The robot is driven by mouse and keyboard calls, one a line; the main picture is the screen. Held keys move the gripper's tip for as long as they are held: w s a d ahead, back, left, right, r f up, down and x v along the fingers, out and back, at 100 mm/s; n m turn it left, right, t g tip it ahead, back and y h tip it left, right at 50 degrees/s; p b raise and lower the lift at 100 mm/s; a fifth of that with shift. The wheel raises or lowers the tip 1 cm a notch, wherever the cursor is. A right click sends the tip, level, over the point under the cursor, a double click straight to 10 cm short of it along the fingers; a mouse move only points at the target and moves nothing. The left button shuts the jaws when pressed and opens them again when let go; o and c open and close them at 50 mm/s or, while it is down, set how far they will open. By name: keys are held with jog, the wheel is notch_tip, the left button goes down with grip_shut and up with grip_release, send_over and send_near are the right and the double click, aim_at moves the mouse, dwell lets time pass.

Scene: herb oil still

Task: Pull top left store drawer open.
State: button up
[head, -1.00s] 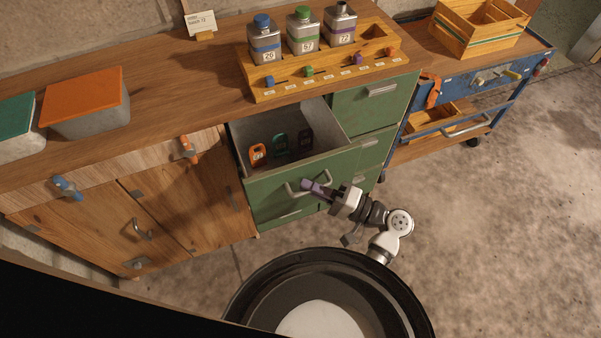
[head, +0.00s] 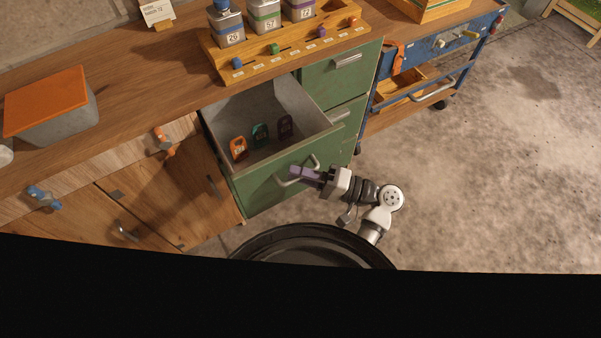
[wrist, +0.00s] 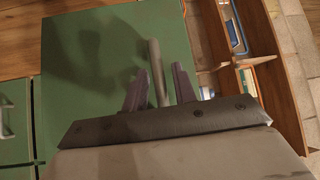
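The top left store drawer (head: 272,187) has a green front and a grey inside, and it stands well open. Its bar handle (head: 283,183) is on the front; in the wrist view the handle (wrist: 155,75) lies between the two purple fingers. My gripper (head: 296,173) is at the right part of the handle. In the wrist view the fingers (wrist: 158,80) are parted, with a narrow gap showing on both sides of the bar, so they look open around it. Orange, teal and purple tags (head: 260,135) stand inside the drawer.
Closed green drawers (head: 342,75) are to the right. Wooden cupboard doors (head: 165,190) are to the left. The worktop (head: 130,70) bears an orange-lidded box (head: 48,105) and a wooden rack (head: 290,52) with bottles. A blue cart (head: 435,60) stands right. The floor at right is clear.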

jog(key=shift+o, duration=0.3)
jog(key=b+v, duration=0.5)
jog(key=v, duration=0.2)
jog(key=shift+d, duration=0.2)
jog(key=shift+s, duration=0.1)
dwell(0.5)
